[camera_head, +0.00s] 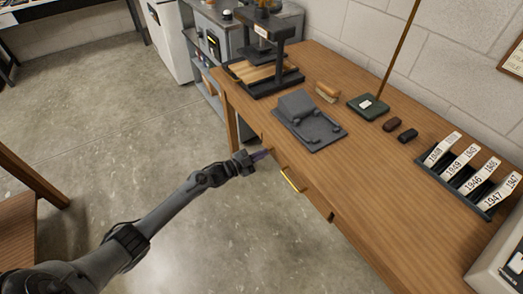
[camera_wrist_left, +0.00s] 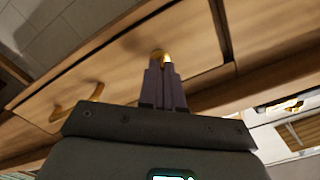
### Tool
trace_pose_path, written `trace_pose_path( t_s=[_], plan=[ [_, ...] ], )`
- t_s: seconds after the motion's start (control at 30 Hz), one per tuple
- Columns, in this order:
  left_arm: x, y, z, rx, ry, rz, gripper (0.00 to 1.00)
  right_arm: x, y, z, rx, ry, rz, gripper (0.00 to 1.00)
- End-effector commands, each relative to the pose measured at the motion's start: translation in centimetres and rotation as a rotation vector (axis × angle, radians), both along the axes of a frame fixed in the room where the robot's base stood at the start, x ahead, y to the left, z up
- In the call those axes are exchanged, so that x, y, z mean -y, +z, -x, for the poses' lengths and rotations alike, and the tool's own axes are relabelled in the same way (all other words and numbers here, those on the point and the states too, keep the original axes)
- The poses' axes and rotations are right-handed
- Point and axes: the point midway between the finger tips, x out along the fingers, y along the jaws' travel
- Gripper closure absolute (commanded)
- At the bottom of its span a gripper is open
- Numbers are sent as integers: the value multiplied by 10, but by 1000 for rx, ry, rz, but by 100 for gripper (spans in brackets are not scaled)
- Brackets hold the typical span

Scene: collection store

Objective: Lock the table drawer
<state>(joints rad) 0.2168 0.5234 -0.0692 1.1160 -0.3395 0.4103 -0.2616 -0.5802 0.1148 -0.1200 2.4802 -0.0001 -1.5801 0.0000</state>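The wooden table (camera_head: 345,152) has a drawer front (camera_head: 312,198) on its near side, also in the left wrist view (camera_wrist_left: 115,65). It looks pushed in. A brass bar handle (camera_head: 291,179) is on it, also at the left of the wrist view (camera_wrist_left: 78,101). My left gripper (camera_head: 264,154) is at the drawer front, left of the handle in the head view. In the wrist view its purple-grey fingers (camera_wrist_left: 160,82) are close together around a small brass piece (camera_wrist_left: 162,57), seemingly the key at the lock; the fingers hide most of it. My right gripper is not in view.
A grey tray with a covered shape (camera_head: 310,122), a brush (camera_head: 327,91), a green block with a rod (camera_head: 367,106) and a year-card rack (camera_head: 465,180) stand on the table. A black press (camera_head: 265,68) stands at the far end. Open floor lies left of the table.

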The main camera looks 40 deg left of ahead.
Motion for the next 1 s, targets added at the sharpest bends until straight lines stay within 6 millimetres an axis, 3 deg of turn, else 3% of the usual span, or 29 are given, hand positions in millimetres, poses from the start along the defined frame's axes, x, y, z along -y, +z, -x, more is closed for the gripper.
trace_pose_path(
  t_s=[0.2, 0.6, 1.0],
  plan=[
    [0, 2, 0, -68, 2, 198, 100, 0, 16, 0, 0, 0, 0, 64],
    [0, 0, 0, -168, 2, 506, 100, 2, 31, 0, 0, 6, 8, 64],
    [0, -2, 1, -215, 2, 646, 100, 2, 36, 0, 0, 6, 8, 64]
  ],
)
